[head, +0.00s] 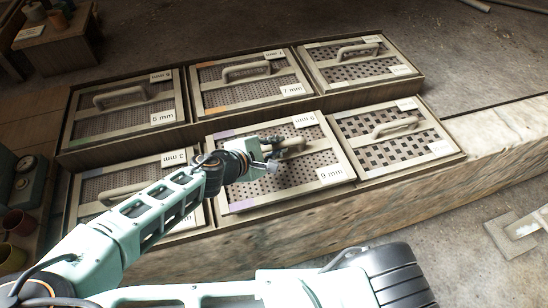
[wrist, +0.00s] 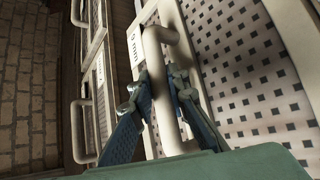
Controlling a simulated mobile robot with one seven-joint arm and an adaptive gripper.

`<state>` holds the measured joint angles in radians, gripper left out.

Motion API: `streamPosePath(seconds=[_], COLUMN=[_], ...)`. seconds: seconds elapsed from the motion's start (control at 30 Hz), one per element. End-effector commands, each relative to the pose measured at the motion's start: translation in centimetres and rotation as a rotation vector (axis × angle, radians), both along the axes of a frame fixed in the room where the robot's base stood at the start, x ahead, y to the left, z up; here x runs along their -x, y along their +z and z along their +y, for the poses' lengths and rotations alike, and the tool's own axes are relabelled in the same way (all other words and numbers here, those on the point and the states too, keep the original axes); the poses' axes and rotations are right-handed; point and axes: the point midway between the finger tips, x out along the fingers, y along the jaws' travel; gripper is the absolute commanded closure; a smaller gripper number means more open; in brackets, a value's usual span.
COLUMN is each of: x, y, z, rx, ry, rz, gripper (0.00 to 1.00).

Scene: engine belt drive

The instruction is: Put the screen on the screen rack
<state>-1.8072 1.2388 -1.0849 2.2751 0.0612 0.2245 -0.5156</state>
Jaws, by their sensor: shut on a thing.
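My gripper (head: 273,152) is shut on the bar handle of a perforated screen (head: 308,173) labelled 9 mm, the middle one of the front row. This screen has a pale frame and square holes. It sits a little raised and askew against its neighbours, and its front edge overhangs slightly. I cannot tell whether it touches the screen rack (head: 122,157) below. In the wrist view the fingers (wrist: 158,78) close around the handle (wrist: 157,50), with the mesh of the screen (wrist: 238,70) to the right.
Other handled screens fill the sloped rack: a 5 mm one (head: 124,116), a 7 mm one (head: 246,91) and a coarse one at front right (head: 391,145). A stone ledge (head: 500,130) runs right. A side table with cups and a box (head: 27,185) stands left. The floor behind is mostly clear.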

Motion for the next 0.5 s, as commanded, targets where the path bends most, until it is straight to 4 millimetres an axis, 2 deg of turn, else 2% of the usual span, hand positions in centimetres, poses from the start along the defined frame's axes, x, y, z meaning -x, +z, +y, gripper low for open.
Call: streamPosePath(seconds=[0.23,0.5], x=[-0.3,-0.5], y=[-0.6,-3.2], z=[0.4,0.8], rx=[-0.001,0.000], ry=[-0.001,-0.001], rz=[-0.003,-0.002], gripper=[1.00,1.00])
